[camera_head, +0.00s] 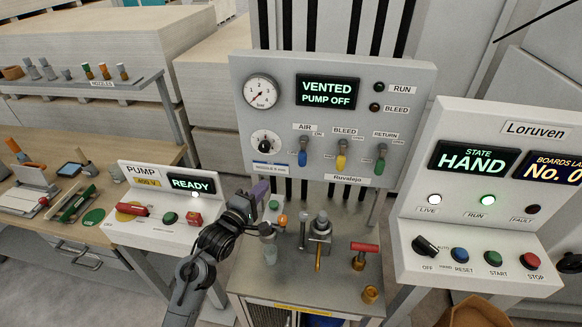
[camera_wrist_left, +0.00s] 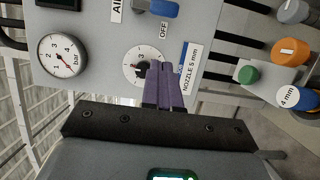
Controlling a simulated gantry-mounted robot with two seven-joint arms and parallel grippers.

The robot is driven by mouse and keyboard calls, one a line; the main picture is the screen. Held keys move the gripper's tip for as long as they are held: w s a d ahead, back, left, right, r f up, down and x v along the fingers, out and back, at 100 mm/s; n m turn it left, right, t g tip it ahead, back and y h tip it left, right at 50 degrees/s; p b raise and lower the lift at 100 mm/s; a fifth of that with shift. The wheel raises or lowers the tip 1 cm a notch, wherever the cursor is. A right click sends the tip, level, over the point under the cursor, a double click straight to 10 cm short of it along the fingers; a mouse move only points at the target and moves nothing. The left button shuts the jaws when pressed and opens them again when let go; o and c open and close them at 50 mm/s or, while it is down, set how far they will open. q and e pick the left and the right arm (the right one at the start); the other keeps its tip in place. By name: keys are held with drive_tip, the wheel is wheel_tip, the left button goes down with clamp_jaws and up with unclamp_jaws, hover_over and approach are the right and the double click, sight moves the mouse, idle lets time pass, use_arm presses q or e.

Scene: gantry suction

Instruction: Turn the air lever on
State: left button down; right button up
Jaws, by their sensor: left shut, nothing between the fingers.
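The air lever (camera_head: 303,157) has a blue grip and hangs downward under the AIR label on the grey panel (camera_head: 415,120). In the left wrist view the blue grip (camera_wrist_left: 163,9) shows at the top edge, beside the OFF label. My left gripper (camera_head: 264,187) is below and left of the lever, apart from it. Its purple fingers (camera_wrist_left: 163,68) are shut and empty, and they overlap part of the round dial in the left wrist view. My right gripper is not in view.
A yellow BLEED lever (camera_head: 341,160) and a green RETURN lever (camera_head: 380,163) hang right of the air lever. A pressure gauge (camera_head: 261,91) is upper left. A bench with nozzles and a red-handled tool (camera_head: 365,248) stands below. The pump box (camera_head: 150,221) is left.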

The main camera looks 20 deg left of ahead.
use_arm(q)
drive_tip(key=shift+w, duration=0.1)
approach(303, 152)
drive_tip(key=w+a+f, duration=0.3)
drive_tip(key=a, duration=0.1)
drive_tip(key=shift+w+d+r+p, duration=0.1)
drive_tip(key=shift+w+d+p, duration=0.05)
drive_tip(key=shift+w+d, duration=0.5)
drive_tip(key=shift+w+d+r+p, duration=0.15)
drive_tip(key=shift+w+d, duration=0.35)
drive_tip(key=shift+d, duration=0.35)
drive_tip(key=shift+f, duration=0.1)
drive_tip(key=shift+d+f+n, duration=0.1)
drive_tip(key=shift+d+n, duration=0.1)
drive_tip(key=shift+n, duration=0.1)
